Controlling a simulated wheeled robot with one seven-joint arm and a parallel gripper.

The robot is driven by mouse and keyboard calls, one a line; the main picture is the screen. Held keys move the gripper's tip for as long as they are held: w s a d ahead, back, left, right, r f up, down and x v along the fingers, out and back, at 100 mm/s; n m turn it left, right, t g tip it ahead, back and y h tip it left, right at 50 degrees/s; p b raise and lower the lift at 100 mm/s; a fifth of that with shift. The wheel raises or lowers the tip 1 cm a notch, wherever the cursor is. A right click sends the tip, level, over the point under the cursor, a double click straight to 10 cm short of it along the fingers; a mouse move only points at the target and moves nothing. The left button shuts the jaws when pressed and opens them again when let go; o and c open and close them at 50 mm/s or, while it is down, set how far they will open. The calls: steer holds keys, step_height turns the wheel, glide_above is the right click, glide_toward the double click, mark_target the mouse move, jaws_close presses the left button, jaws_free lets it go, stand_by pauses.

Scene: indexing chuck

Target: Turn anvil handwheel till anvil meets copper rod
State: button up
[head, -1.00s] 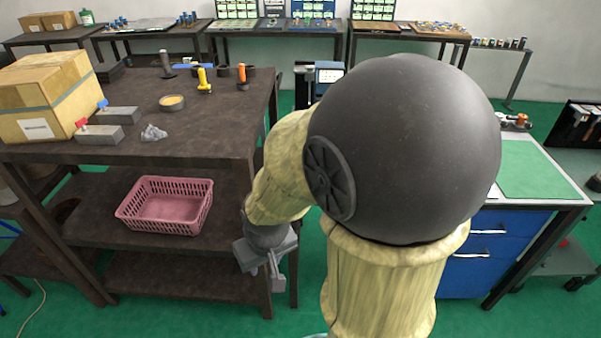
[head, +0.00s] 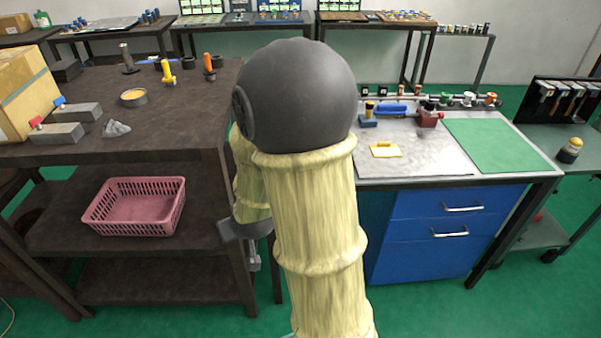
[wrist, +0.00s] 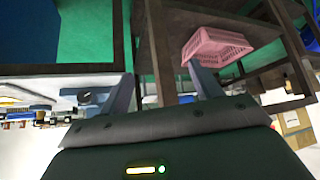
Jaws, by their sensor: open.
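A dark shelf table (head: 190,133) stands at left, with a pink basket (head: 135,207) on its lower shelf. A dark trolley (head: 572,185) stands at far right. Green floor is open in front.

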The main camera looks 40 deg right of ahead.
steer(key=w+d+f+m+t+h+b, duration=0.2)
steer(key=w+d+f+t+h+b, duration=0.25)
steer(key=d, duration=0.55)
steer(key=s+d+f+m+t+h+b, duration=0.2)
steer(key=d+h, duration=0.4)
steer(key=d, duration=0.3)
steer(key=shift+m+b, duration=0.8)
steer(key=shift+b, duration=0.25)
steer(key=shift+w+r, duration=0.1)
